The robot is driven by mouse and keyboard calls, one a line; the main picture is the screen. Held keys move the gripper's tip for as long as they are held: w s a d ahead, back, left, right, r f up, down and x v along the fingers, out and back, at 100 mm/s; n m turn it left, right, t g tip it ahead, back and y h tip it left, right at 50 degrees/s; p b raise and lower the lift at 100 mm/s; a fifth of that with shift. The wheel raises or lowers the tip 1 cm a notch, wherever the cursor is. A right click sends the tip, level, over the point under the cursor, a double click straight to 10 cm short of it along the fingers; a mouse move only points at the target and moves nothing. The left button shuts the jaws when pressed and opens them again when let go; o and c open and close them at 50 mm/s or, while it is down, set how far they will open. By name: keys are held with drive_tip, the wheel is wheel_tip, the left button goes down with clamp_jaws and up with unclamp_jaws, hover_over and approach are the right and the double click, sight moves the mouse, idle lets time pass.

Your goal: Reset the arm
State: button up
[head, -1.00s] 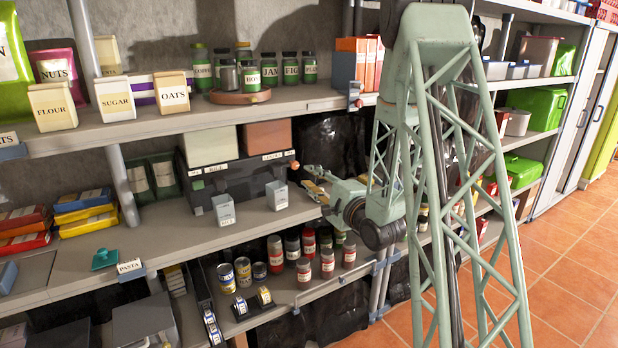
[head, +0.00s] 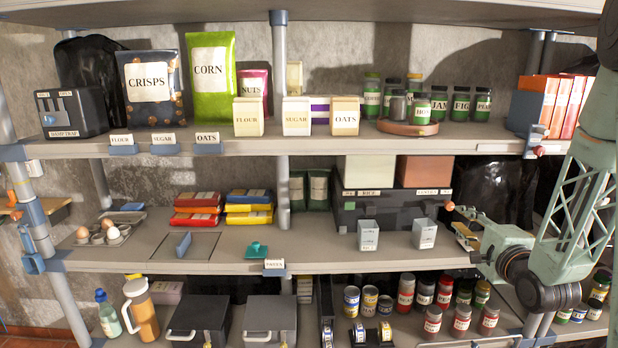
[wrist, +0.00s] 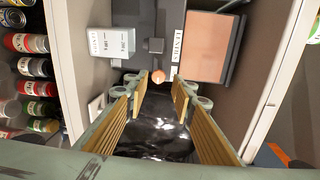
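My arm shows at the right edge of the head view. My gripper (head: 462,226) points left at the middle shelf (head: 330,255), beside the right end of the dark dispenser box (head: 390,215). In the wrist view my gripper (wrist: 160,92) has its wooden-ribbed fingers apart, with nothing between them. The box's copper knob (wrist: 157,74) shows just beyond the fingertips, apart from them as far as I can tell. A lentils label (wrist: 179,42) sits near the knob.
Two small grey cups (head: 368,236) (head: 425,233) stand before the box. Jars (head: 405,290) and cans crowd the lower shelf under my arm. Orange binders (head: 550,102) and green-lidded jars (head: 461,104) stand on the upper shelf. A shelf post (head: 540,325) is near my wrist.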

drive_tip(key=s+a+r+n+g+h, duration=0.2)
drive_tip(key=s+a+r+n+g, duration=0.3)
drive_tip(key=s+a+r+n, duration=0.3)
drive_tip(key=s+a+r+n+g, duration=0.1)
drive_tip(key=s+a, duration=0.4)
drive_tip(key=s, duration=1)
drive_tip(key=s+a+r+n+g+y, duration=0.1)
drive_tip(key=s+a+n+g, duration=0.3)
drive_tip(key=s, duration=1.1)
drive_tip(key=s+a+r+n+g, duration=0.1)
drive_tip(key=s+a+n+g, duration=0.2)
drive_tip(key=s, duration=1.3)
drive_tip(key=a+n, duration=0.2)
drive_tip(key=a, duration=0.3)
drive_tip(key=shift+y, duration=0.4)
drive_tip(key=shift+w+r, duration=0.1)
drive_tip(key=shift+w, duration=0.05)
